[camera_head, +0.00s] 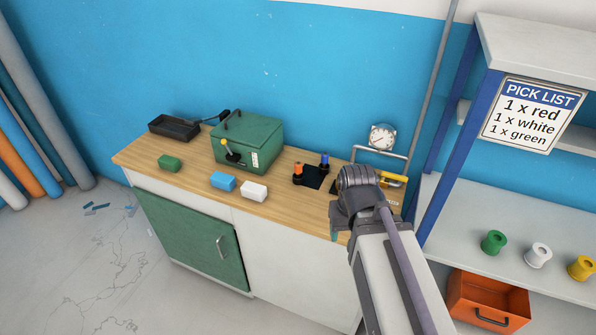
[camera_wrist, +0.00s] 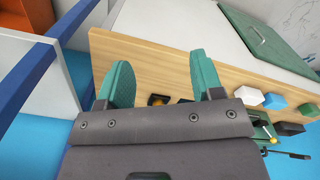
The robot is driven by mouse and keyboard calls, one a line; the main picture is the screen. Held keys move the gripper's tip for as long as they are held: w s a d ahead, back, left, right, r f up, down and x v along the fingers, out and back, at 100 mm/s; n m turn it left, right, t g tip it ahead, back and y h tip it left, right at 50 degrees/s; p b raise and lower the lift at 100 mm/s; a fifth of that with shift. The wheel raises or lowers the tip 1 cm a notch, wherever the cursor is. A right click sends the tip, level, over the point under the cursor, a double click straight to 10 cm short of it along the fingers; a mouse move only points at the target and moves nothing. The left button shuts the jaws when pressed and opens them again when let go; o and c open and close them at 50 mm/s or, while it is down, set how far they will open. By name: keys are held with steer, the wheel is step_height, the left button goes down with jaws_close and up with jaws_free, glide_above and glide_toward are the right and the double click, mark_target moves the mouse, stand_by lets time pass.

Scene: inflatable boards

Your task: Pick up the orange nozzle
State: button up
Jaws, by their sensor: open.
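In the wrist view my gripper (camera_wrist: 160,60) shows two teal fingers spread apart with nothing held. A small orange-yellow item shows between them, low down; I cannot tell what it is. The gripper body hides part of the bench there.
A green box (camera_head: 248,142), blue block (camera_head: 222,181), white block (camera_head: 254,191), green block (camera_head: 169,163) and black tray (camera_head: 174,127) are on the bench to the left. A gauge (camera_head: 382,136) and metal frame stand behind my gripper. A shelf (camera_head: 520,245) with spools is at right.

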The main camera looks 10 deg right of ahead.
steer(key=m, duration=1.2)
glide_toward(298, 163)
steer(key=shift+w+f+p, duration=0.2)
steer(key=shift+w+p, duration=0.05)
steer(key=shift+p, duration=0.05)
steer(key=m, duration=0.1)
steer(key=s+m, duration=0.1)
steer(key=shift+d+r+m, duration=0.1)
steer(key=shift+d+m, duration=0.1)
steer(key=shift+m, duration=0.1)
steer(key=shift+w, duration=0.1)
steer(key=f+b, duration=1.1)
steer(key=shift+w+a+f, duration=0.1)
steer(key=shift+a+f, duration=0.1)
steer(key=shift+r, duration=0.25)
steer(key=c, duration=1)
